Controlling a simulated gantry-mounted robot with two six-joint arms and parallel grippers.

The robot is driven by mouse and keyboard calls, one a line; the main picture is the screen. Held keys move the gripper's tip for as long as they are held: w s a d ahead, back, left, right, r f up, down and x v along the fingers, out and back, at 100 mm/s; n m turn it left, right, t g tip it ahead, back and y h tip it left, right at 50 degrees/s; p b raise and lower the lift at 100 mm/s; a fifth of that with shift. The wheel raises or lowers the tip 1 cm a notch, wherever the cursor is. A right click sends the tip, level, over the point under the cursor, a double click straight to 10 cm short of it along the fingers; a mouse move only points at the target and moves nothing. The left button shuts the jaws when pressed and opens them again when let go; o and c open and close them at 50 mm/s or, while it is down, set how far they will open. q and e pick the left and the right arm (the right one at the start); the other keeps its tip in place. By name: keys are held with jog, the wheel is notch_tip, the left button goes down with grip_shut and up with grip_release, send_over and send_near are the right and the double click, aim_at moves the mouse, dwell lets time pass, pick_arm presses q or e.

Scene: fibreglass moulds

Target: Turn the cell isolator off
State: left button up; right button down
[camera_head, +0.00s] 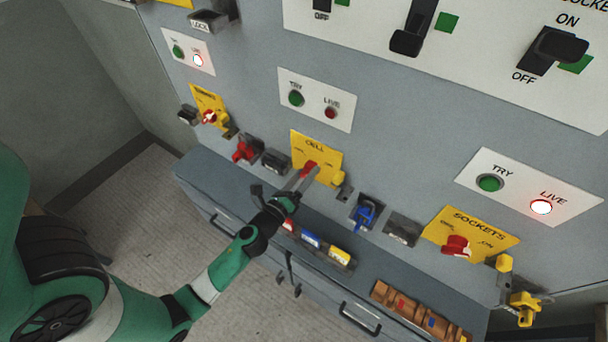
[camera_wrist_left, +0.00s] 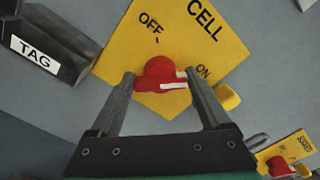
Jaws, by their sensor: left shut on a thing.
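The cell isolator is a yellow CELL plate (camera_head: 325,150) with a red knob (camera_head: 308,167) on the grey panel. In the left wrist view the plate (camera_wrist_left: 120,62) reads OFF at upper left and ON at right. The red knob (camera_wrist_left: 160,70) sits between the fingers, its white mark on the right side, just below the ON label. My left gripper (camera_head: 303,178) is shut on the knob; its fingers (camera_wrist_left: 158,80) stand either side of it. My right gripper is not in view.
Above the plate, the LIVE lamp (camera_head: 330,113) looks dark beside a green TRY button (camera_head: 296,98). A SOCKETS isolator (camera_head: 457,246) is to the right, with its LIVE lamp (camera_head: 541,207) lit. A blue lockout piece (camera_head: 366,213) is nearby. A grey drawer unit (camera_head: 215,187) runs below.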

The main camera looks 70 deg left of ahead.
pick_arm(q)
jog(key=shift+c, duration=1.3)
jog(key=n+b, duration=0.1)
jog(key=n, duration=0.3)
jog(key=shift+f, duration=0.15)
jog(key=n+b, duration=0.1)
jog(key=n, duration=0.4)
jog(key=shift+f, duration=0.1)
jog(key=n+b, duration=0.1)
jog(key=n, duration=0.3)
jog(key=shift+f+n, duration=0.1)
jog(key=shift+n, duration=0.2)
jog(key=shift+n+b, duration=1)
jog(key=shift+n, duration=1.2)
jog(key=o, duration=1.2)
